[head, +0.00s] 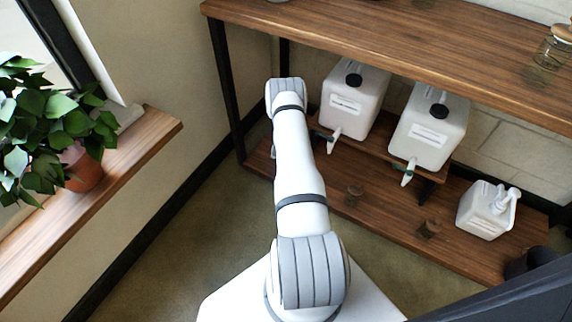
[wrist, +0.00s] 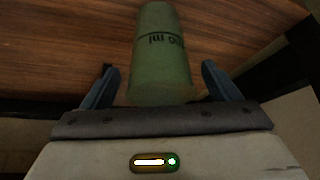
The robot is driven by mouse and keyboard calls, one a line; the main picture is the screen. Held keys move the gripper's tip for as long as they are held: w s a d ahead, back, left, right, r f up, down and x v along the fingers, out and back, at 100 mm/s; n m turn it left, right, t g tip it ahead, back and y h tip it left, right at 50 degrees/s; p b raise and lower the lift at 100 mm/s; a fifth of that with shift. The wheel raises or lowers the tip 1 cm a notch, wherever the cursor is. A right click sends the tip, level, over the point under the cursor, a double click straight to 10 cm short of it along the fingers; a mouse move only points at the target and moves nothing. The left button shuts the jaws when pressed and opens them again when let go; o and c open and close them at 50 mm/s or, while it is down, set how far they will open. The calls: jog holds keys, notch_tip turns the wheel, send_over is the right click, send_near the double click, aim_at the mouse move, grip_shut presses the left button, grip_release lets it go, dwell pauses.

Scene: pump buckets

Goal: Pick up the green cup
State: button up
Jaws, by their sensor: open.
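The green cup (wrist: 160,62) shows in the wrist view at the top middle, with dark lettering and lines on its side. My gripper (wrist: 160,82) is open, with one blue-grey finger to the left of the cup and one to the right. The near end of the cup lies between the fingers, close to the palm, and gaps show on both sides. In the head view my arm hides the gripper, and I cannot make out the green cup there.
A wooden shelf unit (head: 400,45) holds two white jugs with taps (head: 352,98) (head: 432,130) on a raised board. A smaller white container (head: 487,210) and small brownish jars (head: 430,228) stand on the lower shelf. A potted plant (head: 85,168) is on the left ledge.

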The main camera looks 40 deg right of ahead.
jog(key=shift+c, duration=0.2)
jog(key=shift+r, duration=0.1)
jog(key=c, duration=1)
